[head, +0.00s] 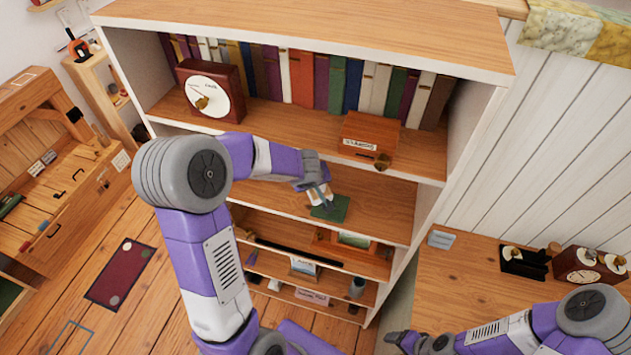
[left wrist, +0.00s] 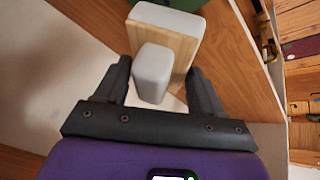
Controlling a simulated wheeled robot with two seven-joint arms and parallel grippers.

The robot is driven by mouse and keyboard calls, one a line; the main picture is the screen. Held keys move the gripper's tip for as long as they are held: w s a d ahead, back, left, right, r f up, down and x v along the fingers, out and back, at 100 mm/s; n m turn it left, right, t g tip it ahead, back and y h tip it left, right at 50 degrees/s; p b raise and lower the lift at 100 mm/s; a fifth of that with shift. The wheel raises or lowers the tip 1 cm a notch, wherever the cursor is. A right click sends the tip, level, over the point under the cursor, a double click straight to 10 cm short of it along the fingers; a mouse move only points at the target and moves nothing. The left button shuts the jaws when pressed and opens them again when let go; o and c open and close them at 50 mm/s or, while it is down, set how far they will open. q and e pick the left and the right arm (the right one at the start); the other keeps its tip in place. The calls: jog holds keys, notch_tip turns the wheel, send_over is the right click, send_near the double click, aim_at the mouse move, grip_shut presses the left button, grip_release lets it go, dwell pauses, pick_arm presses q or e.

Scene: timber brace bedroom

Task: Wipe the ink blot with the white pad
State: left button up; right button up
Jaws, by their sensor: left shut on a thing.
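The white pad (left wrist: 168,22) has a wooden block behind it and a pale handle (left wrist: 153,75). My left gripper (left wrist: 162,82) is shut on the handle, with one dark finger on each side. In the head view the left gripper (head: 320,188) reaches into the bookcase's middle shelf (head: 376,213). The pad shows there as a small white patch above a dark green panel (head: 331,209); whether they touch is unclear. I cannot make out an ink blot. My right gripper (head: 401,341) is low beside the side desk, its fingers too small to read.
Above are a row of books (head: 300,78), a clock (head: 211,92) and a wooden box (head: 369,136). The shelf board above limits headroom. Lower shelves hold a dark rod (head: 310,253) and small items. The side desk (head: 470,285) is mostly clear in front.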

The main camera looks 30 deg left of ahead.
pick_arm(q)
jog(key=shift+w+d+f, duration=0.1)
jog(key=shift+w+d, duration=0.15)
jog(key=shift+w, duration=0.1)
jog(key=f+b, duration=0.2)
jog(key=w+f+b, duration=0.1)
jog(key=f, duration=0.1)
jog(key=shift+f+b, duration=0.15)
jog(key=shift+b, duration=0.25)
jog(key=shift+s+f+b, duration=0.3)
jog(key=shift+b, duration=0.25)
jog(key=shift+w+f, duration=0.1)
jog(key=shift+f+b, duration=0.55)
jog(key=shift+f, duration=0.35)
